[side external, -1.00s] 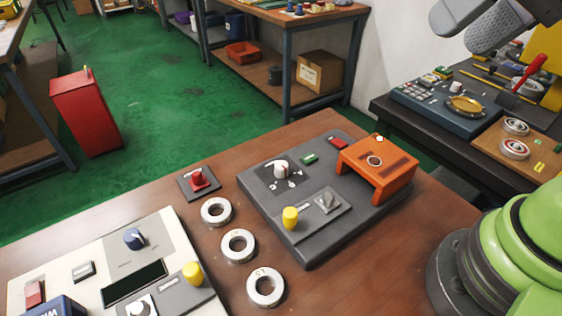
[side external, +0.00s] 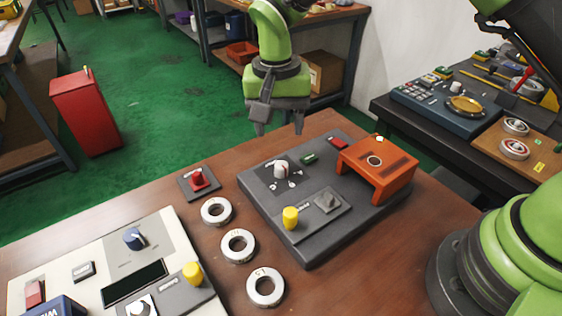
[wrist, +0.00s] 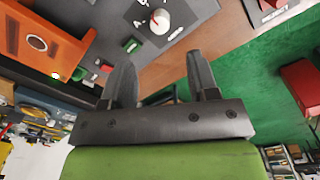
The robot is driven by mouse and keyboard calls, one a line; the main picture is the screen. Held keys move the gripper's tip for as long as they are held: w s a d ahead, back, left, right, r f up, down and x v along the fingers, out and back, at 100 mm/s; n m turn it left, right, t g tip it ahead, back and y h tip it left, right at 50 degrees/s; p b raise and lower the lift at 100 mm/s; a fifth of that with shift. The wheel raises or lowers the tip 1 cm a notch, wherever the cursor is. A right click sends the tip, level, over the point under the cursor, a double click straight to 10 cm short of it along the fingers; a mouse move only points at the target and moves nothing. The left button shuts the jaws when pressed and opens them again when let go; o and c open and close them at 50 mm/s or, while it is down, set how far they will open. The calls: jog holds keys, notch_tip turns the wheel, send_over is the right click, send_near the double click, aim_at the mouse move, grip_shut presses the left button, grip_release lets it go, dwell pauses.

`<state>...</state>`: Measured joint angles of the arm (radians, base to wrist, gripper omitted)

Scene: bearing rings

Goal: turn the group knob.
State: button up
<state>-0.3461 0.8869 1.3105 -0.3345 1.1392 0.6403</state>
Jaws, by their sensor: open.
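No label reading "group" is legible, so I cannot tell which knob is the group knob. A white knob (side external: 281,169) stands on a dark plate with small pictograms on the grey console (side external: 310,253); it also shows at the top of the wrist view (wrist: 159,21). A blue knob (side external: 134,238) and another white knob (side external: 139,307) are on the cream panel (side external: 60,255). My gripper (side external: 280,127) is open and empty, above the far edge of the console, apart from every knob; its fingers (wrist: 160,62) point towards the console.
An orange bridge-like stand (side external: 378,165) rises on the console's right. A yellow button (side external: 290,217) stands at its front left. A red button (side external: 198,180) and several metal rings (side external: 238,246) lie between the console and the cream panel.

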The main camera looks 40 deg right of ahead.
aim_at(281, 165)
notch_tip(281, 165, down, 10)
jog(key=shift+s+d+r, duration=0.1)
jog(key=shift+d+r, duration=0.05)
jog(key=shift+r, duration=0.05)
jog(key=c, duration=0.9)
